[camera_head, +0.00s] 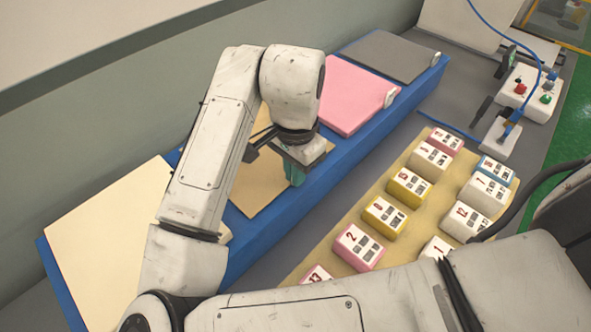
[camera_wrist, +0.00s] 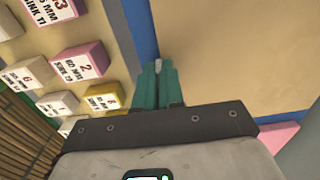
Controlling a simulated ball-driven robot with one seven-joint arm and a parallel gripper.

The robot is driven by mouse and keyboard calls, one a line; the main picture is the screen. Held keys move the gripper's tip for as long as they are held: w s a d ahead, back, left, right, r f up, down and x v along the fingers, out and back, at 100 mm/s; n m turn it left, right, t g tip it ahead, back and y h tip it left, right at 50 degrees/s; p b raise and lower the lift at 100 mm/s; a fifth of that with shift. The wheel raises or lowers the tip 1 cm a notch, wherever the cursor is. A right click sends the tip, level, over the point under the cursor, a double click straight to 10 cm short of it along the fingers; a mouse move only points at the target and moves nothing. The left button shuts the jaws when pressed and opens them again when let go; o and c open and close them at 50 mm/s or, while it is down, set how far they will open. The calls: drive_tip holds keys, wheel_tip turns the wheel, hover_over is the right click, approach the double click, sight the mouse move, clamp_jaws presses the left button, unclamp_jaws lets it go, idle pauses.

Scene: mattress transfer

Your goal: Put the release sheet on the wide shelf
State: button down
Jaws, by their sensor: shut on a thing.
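A tan sheet (camera_head: 258,185) lies flat on a long blue shelf (camera_head: 255,240), between a cream sheet (camera_head: 105,240) and a pink pad (camera_head: 350,95). The tan sheet also fills the upper right of the wrist view (camera_wrist: 230,50). I cannot tell from markings which is the release sheet. My gripper (camera_head: 295,174) points down at the tan sheet's front edge. Its teal fingers (camera_wrist: 158,82) are shut on a small whitish tab (camera_wrist: 158,65) at that edge. My arm hides part of the tan and cream sheets.
A grey sheet (camera_head: 390,55) lies at the shelf's far end. In front, a yellowish board (camera_head: 310,265) carries several labelled blocks, one pink (camera_head: 358,247). A white control box (camera_head: 530,92) with buttons and a blue cable stands at the back right. A wall runs behind the shelf.

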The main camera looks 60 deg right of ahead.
drive_tip(key=shift+f, duration=0.25)
drive_tip(key=c, duration=1.3)
unclamp_jaws()
drive_tip(key=shift+o, duration=0.2)
drive_tip(key=shift+r, duration=0.1)
wheel_tip(320, 180, up, 12)
drive_tip(key=shift+p, duration=0.4)
